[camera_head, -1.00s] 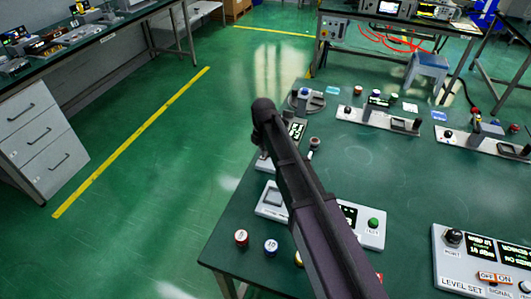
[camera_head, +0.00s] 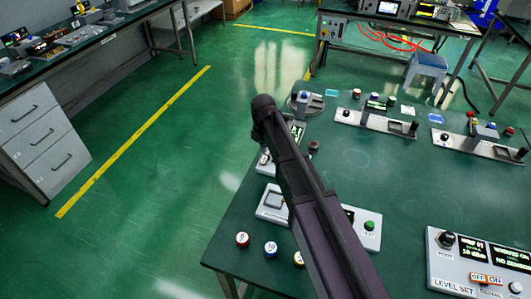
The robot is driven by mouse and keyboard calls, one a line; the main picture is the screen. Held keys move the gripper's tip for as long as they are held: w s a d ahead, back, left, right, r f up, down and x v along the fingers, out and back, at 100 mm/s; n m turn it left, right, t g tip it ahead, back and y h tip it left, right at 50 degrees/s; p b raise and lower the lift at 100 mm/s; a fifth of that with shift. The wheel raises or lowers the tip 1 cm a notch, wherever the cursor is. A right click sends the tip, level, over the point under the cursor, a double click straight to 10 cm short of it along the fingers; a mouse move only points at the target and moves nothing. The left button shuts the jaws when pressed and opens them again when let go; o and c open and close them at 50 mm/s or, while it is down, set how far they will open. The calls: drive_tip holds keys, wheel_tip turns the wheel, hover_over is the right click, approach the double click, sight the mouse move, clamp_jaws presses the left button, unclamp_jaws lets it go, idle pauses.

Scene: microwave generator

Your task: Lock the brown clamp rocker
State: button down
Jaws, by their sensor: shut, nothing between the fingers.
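My arm reaches from the bottom across the green table, and its end bends down over a small light panel (camera_head: 264,163) near the table's left edge. My gripper (camera_head: 265,148) is a small dark shape there, shut and holding nothing visible; its fingertips are hard to make out. Any contact with the panel cannot be told. A display (camera_head: 297,129) beside my arm is partly covered by it. I cannot make out a brown clamp rocker; my arm may hide it. A brownish round knob (camera_head: 313,147) stands just right of my arm.
A panel with a green button (camera_head: 369,225) lies partly under my arm. A level-set panel (camera_head: 455,272) with an OFF/ON rocker (camera_head: 486,279) is at lower right. Loose caps (camera_head: 242,240) lie at the front left. Long fixtures (camera_head: 375,122) stand farther back. The table's middle is clear.

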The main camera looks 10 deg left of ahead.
sight(267, 160)
drive_tip(key=shift+r+p, duration=1.35)
drive_tip(key=shift+r, duration=0.25)
drive_tip(key=shift+s+d+m, duration=0.1)
drive_tip(key=shift+d+m, duration=0.3)
drive_tip(key=shift+d, duration=0.25)
drive_tip(key=s+d+m, duration=0.4)
drive_tip(key=d+m, duration=0.5)
drive_tip(key=d, duration=0.1)
drive_tip(key=s+d+m, duration=0.5)
drive_tip(key=d+m, duration=0.4)
drive_tip(key=d, duration=0.2)
drive_tip(key=s+d+m, duration=0.5)
drive_tip(key=d+m, duration=0.4)
drive_tip(key=d, duration=0.2)
drive_tip(key=shift+s+m, duration=0.2)
drive_tip(key=shift+m, duration=0.1)
